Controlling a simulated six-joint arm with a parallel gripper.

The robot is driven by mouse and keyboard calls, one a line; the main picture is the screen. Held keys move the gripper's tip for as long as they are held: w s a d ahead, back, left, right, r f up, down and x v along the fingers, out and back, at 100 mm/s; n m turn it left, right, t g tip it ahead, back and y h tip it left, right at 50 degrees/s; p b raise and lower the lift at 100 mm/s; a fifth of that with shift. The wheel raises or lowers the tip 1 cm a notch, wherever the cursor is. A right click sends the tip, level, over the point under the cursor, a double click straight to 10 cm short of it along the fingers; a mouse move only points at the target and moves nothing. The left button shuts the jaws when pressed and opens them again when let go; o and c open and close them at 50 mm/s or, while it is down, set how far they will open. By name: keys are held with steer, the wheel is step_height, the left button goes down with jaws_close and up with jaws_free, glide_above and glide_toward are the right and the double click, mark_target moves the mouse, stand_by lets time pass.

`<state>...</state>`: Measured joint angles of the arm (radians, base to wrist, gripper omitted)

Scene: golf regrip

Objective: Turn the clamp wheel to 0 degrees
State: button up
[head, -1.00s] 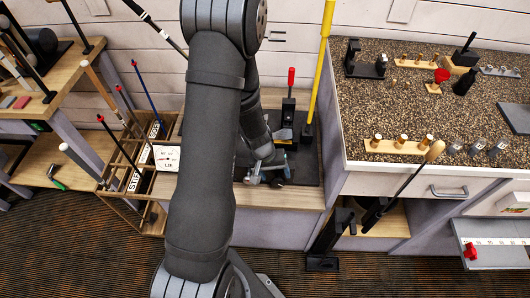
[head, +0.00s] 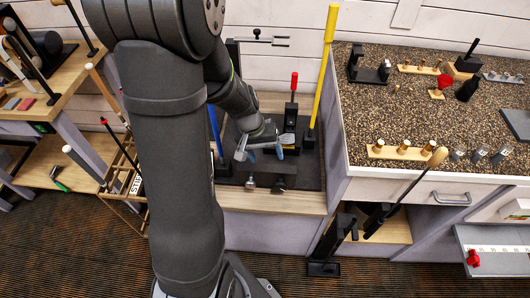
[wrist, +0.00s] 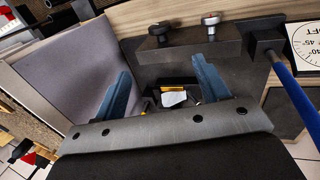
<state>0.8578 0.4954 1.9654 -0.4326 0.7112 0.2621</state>
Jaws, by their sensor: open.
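My gripper (head: 263,150) is open and empty, with two blue fingers. It is above the dark mat (head: 308,172) on the wooden bench. A dark clamp block (head: 280,168) sits at the mat's front edge. It carries two round knobs, a silver one (head: 250,184) and a darker one (head: 278,187); I cannot tell which is the clamp wheel, or its angle. In the wrist view the two knobs (wrist: 159,29) (wrist: 211,20) stand on the block beyond my fingers (wrist: 165,85), apart from them. Something yellow and white (wrist: 173,97) lies between the fingers.
A red-handled upright tool (head: 294,86) and a tall yellow shaft (head: 325,65) stand behind my gripper. A blue shaft (head: 215,132) stands left. The wrist view shows a dial plate (wrist: 306,40). A gravel-topped counter (head: 400,115) is at the right.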

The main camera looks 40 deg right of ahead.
mark_target(281, 184)
steer(key=shift+s, duration=0.1)
steer(key=s+d+t+y, duration=0.2)
steer(key=s+d, duration=0.2)
steer(key=f, duration=1.7)
steer(key=shift+w+f, duration=0.2)
steer(key=c, duration=1)
